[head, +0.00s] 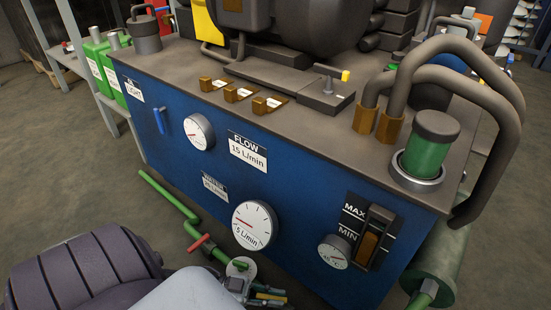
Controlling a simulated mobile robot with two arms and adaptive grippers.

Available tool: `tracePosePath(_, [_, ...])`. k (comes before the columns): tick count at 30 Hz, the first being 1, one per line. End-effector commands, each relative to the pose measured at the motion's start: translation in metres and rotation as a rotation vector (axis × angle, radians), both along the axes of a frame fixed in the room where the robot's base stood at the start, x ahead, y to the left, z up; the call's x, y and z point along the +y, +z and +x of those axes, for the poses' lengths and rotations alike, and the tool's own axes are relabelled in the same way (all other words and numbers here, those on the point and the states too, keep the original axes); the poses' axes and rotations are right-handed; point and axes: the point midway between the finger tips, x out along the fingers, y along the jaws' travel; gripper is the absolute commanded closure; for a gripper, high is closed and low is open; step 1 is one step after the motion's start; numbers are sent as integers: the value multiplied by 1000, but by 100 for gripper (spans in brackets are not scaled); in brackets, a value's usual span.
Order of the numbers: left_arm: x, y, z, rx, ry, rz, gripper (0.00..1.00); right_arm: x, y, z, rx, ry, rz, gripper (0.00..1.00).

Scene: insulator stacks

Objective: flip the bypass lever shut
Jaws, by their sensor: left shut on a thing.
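A red lever (200,243) sits on a green pipe (168,196) low in front of the blue cabinet. Another lever with a yellow tip (345,76) stands on a grey block on the cabinet top. I cannot tell from the labels which is the bypass lever. My left gripper (272,297) is at the bottom edge, right of the red lever and apart from it. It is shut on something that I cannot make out. My right gripper is not in view.
The blue cabinet (290,210) carries several round gauges, including a large one (255,225) close behind my gripper. Thick bent pipes (505,95) overhang the right edge. Green canisters (102,70) stand at left.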

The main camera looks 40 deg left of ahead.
Motion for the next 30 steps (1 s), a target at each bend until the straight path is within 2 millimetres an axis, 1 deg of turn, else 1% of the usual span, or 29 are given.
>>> tracePosePath(1, [0, -2, -1, 4, -1, 4, 100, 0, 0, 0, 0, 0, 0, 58])
tracePosePath(2, [0, -2, -1, 4, 0, 4, 82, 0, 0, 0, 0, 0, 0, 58])
tracePosePath(6, [0, -1, -1, 3, 0, 3, 59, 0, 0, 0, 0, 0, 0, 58])
tracePosePath(15, [0, -1, -1, 1, 1, 2, 58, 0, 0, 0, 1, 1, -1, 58])
tracePosePath(19, [9, -1, -6, 2, 1, 3, 58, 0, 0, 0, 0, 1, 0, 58])
tracePosePath(23, [28, -2, -19, 5, 2, 5, 58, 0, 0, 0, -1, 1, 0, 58])
tracePosePath(30, [72, -2, -46, 4, 3, 6, 58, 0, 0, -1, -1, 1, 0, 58])
